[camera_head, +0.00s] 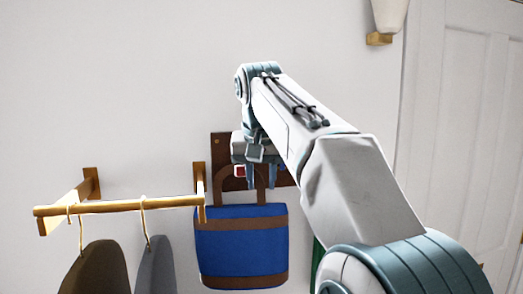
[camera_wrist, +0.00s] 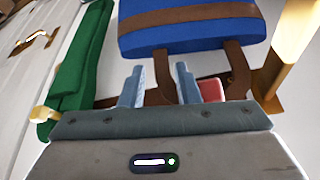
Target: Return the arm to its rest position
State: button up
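My arm reaches forward from the lower right in the head view. My gripper (camera_head: 261,184) is at its far end, in front of the dark brown wall rack (camera_head: 222,150) and just above the blue bag (camera_head: 240,240). The bag has brown bands and brown straps and hangs below the rack. In the wrist view my gripper (camera_wrist: 158,80) has its two pale blue fingers apart. A brown strap (camera_wrist: 165,68) of the blue bag (camera_wrist: 190,35) shows in the gap between them. I cannot tell whether the strap lies between the fingers or behind them. Nothing is seen clamped.
A gold rail (camera_head: 120,207) with hangers and dark garments (camera_head: 95,268) juts out at the left. A green item (camera_wrist: 80,70) hangs beside the bag. A wall lamp (camera_head: 390,15) and a white door (camera_head: 465,130) are at the right. The upper left wall is bare.

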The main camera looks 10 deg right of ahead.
jog(key=s+p+v, duration=0.1)
jog(key=v, duration=0.8)
jog(key=s+f+n+b, duration=0.1)
jog(key=s+f, duration=0.5)
jog(key=f, duration=0.7)
jog(key=s+f+n+b, duration=0.1)
jog(key=s+f, duration=0.5)
jog(key=f, duration=0.8)
jog(key=s+f+n+y+b, duration=0.1)
jog(key=s+f+b, duration=0.2)
jog(key=s+f, duration=0.4)
notch_tip(320, 180, down, 7)
jog(key=shift+d+f+g, duration=0.1)
jog(key=shift+d+g, duration=0.2)
jog(key=shift+d, duration=0.1)
dwell(1.0)
